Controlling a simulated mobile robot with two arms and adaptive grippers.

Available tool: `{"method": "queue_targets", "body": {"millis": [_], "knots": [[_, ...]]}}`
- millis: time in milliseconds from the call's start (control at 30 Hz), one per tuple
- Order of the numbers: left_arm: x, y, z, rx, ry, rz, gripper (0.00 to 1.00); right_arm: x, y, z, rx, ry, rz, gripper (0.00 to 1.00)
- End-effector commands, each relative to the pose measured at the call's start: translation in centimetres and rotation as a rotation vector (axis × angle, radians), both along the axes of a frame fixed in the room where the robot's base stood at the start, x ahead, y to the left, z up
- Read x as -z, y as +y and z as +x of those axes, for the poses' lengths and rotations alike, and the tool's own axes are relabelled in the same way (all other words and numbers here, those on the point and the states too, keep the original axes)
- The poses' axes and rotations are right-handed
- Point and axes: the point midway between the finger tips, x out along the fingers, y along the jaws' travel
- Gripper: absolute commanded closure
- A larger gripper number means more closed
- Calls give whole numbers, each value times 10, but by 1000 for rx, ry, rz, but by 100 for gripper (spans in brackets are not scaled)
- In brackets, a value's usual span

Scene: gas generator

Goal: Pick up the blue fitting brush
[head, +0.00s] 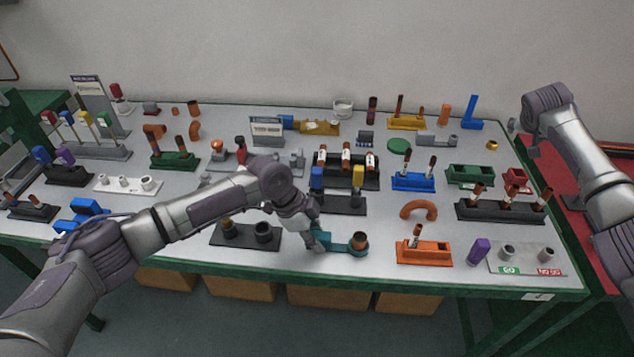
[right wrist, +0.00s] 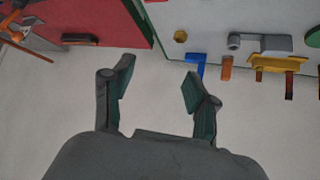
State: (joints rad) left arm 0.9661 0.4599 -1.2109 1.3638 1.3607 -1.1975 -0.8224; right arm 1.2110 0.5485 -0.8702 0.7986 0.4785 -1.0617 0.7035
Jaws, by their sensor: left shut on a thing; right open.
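Several blue-handled tools show in the head view, and I cannot tell for certain which is the blue fitting brush. One blue handle (head: 317,178) stands upright in a dark stand mid-table, just behind my left gripper. Another blue handle (head: 41,155) leans in a dark block at the far left. My right gripper (right wrist: 157,75) is open and empty in the right wrist view, away from the tools.
The grey table (head: 375,268) is crowded with stands. Nearby are a dark two-cup block (head: 246,236), an orange block (head: 424,252) and a purple piece (head: 478,251). A red table (head: 566,185) adjoins at right. A blue L-piece (head: 472,113) stands at the back right.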

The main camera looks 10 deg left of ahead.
Motion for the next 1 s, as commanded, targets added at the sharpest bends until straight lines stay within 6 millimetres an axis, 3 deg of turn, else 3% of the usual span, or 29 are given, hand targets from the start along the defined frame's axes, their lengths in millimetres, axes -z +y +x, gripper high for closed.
{"method": "queue_targets", "body": {"millis": [33,167,300,400,500,600,700,833,1000], "knots": [[1,1,0,-1,0,1,100,7,53,6,-51,30,24,42],[1,1,0,-1,0,2,100,19,169,0,-151,115,70,42],[1,1,0,-1,0,2,100,24,292,-26,-265,208,106,42],[1,1,0,-1,0,2,100,20,368,-55,-338,268,123,42],[1,1,0,-1,0,2,100,14,429,-85,-402,320,133,42],[1,1,0,-1,0,2,100,7,471,-112,-448,358,138,42],[1,1,0,-1,0,2,100,2,496,-129,-477,381,140,42],[1,1,0,-1,0,2,100,6,508,-137,-491,396,138,42],[0,0,0,-1,0,1,100,33,508,-127,-489,399,136,42]]}}
